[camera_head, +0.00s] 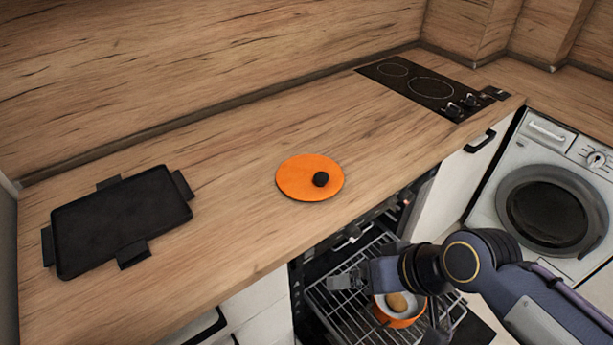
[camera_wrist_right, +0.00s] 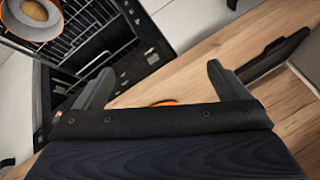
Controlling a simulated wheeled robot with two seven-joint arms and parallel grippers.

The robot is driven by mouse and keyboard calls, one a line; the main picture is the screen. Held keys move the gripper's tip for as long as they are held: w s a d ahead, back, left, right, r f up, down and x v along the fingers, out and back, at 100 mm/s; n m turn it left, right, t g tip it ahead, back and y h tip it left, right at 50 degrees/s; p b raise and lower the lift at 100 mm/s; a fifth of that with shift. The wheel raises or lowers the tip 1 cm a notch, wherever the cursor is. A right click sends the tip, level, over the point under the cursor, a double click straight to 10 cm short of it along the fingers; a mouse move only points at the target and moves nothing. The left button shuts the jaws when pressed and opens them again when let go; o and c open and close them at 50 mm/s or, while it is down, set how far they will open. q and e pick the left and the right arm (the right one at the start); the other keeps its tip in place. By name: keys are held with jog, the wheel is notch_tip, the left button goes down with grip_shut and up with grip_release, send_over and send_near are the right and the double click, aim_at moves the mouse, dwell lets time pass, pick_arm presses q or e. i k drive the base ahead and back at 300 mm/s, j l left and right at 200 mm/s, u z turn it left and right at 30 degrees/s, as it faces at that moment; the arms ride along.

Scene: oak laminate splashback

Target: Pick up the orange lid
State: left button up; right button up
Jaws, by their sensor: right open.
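The orange lid (camera_head: 296,178), a flat disc with a black knob (camera_head: 320,179), lies on the wooden countertop near its front edge. My right gripper (camera_head: 345,283) is in front of the counter, below and to the right of the lid in the head view, over the open oven. In the right wrist view its two fingers (camera_wrist_right: 160,82) are spread with nothing between them. A small orange sliver, likely the lid's edge (camera_wrist_right: 165,103), shows there; the gripper body hides the rest. My left gripper is not in view.
An orange pot (camera_head: 402,319) holding a brown item (camera_head: 397,302) sits on the oven rack (camera_head: 345,309). A black tray (camera_head: 115,222) lies at left on the counter. A black hob (camera_head: 425,85) is at back right. Countertop around the lid is clear.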

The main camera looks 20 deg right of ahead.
aim_at(308, 178)
jog(key=z, duration=1.8)
jog(key=l+u, duration=0.1)
jog(key=u, duration=0.85)
jog(key=k+l+u, duration=0.1)
jog(key=u, duration=0.85)
jog(key=k+u, duration=0.1)
jog(key=u, duration=0.35)
jog(key=k+u, duration=0.2)
jog(key=i+l, duration=0.05)
